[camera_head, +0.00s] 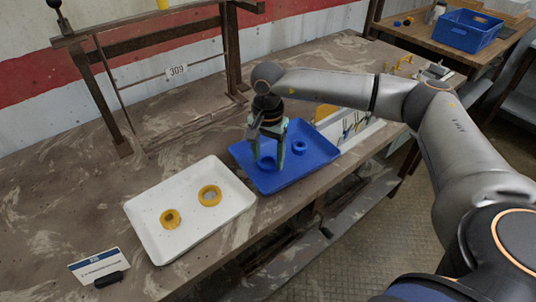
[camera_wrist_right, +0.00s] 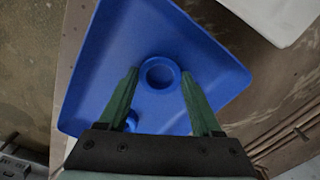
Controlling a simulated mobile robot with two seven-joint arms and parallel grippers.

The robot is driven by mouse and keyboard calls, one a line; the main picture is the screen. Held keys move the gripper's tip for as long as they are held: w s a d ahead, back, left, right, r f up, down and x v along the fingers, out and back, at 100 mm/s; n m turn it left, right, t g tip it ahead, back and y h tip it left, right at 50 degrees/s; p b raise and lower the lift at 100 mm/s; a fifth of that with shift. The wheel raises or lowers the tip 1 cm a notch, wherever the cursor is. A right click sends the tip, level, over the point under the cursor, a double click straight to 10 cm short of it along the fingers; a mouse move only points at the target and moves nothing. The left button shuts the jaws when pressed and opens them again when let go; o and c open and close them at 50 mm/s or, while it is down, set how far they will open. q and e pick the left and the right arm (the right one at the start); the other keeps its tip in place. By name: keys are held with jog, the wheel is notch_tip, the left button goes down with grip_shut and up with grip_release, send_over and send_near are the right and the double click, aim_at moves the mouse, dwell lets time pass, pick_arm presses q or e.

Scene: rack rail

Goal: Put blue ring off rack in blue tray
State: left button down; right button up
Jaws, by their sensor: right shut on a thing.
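The blue tray (camera_head: 318,158) lies on the bench right of centre and fills much of the right wrist view (camera_wrist_right: 100,70). My right gripper (camera_head: 268,160) reaches down over the tray, its fingers shut on a blue ring (camera_head: 267,164). In the right wrist view the ring (camera_wrist_right: 160,73) sits between the fingertips, over the tray floor; whether it touches the floor I cannot tell. A smaller blue ring (camera_head: 299,147) lies in the tray, partly hidden by a finger in the wrist view (camera_wrist_right: 132,120). The rack (camera_head: 150,42) stands at the back left. My left gripper is not in view.
A white tray (camera_head: 158,245) with two yellow rings (camera_head: 170,218) (camera_head: 209,195) lies left of the blue tray. A sign (camera_head: 95,263) stands at the front left. A blue crate (camera_head: 467,30) sits on another table at the back right.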

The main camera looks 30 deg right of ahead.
jog(key=shift+f, duration=0.15)
jog(key=o, duration=1.4)
jog(key=shift+c, duration=0.2)
jog(key=shift+r, duration=0.35)
notch_tip(320, 180, up, 12)
jog(key=shift+f, duration=0.15)
